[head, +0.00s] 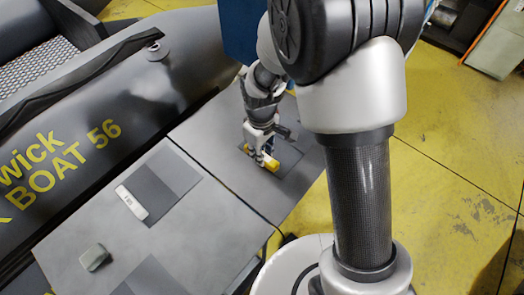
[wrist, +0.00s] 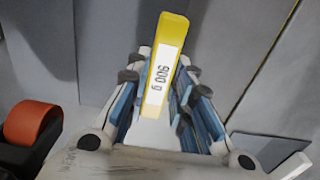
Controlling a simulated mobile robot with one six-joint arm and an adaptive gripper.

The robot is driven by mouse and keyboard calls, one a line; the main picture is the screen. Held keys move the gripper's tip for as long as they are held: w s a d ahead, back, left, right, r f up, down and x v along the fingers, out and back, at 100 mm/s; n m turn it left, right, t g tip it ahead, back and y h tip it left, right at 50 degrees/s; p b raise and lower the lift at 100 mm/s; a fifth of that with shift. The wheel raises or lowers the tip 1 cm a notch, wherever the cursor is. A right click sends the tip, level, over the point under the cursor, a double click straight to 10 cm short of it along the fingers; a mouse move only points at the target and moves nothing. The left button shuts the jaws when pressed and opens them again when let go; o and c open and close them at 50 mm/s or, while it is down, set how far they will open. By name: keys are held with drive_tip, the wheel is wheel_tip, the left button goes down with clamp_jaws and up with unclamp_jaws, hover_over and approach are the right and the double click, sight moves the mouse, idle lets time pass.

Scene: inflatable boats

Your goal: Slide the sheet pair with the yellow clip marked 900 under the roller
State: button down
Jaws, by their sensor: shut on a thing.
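The yellow clip (wrist: 171,45) has a white label reading 900 g, upside down in the wrist view. My gripper (wrist: 160,100) is shut on this clip, with one finger on each side. In the head view the clip (head: 271,163) shows at my gripper (head: 262,150), over a dark sheet (head: 290,176) on the far grey panel. My gripper and the clip hide part of that sheet, and I cannot tell whether it is lifted. An orange roller (wrist: 30,122) with a black mount shows at the left of the wrist view. I cannot make out the roller in the head view.
A sheet pair (head: 172,172) with a white clip (head: 131,203) lies on the nearer grey panel (head: 205,235). A small grey block (head: 94,257) and another dark sheet (head: 150,280) are nearby. The inflatable boat (head: 110,100) borders the panels at left. Yellow floor (head: 455,130) lies right.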

drive_tip(key=c, duration=1.3)
unclamp_jaws()
wheel_tip(320, 180, up, 12)
drive_tip(key=shift+r, duration=0.1)
drive_tip(key=s+d+r+m+t, duration=0.1)
drive_tip(key=s+d+r+m, duration=0.2)
drive_tip(key=s, duration=0.3)
drive_tip(key=s+d+r+m+t, duration=0.2)
drive_tip(key=s+d+r+m, duration=0.1)
drive_tip(key=s+d+r, duration=0.1)
drive_tip(key=s+d+r+m+t, duration=0.1)
drive_tip(key=s+d+r+m, duration=0.2)
drive_tip(key=s+r, duration=0.3)
drive_tip(key=shift+s+d+t, duration=0.15)
drive_tip(key=shift+s+d, duration=0.05)
drive_tip(key=shift+s, duration=0.55)
drive_tip(key=shift+s+d+t, duration=0.15)
drive_tip(key=shift+s+d, duration=0.05)
drive_tip(key=shift+s, duration=0.55)
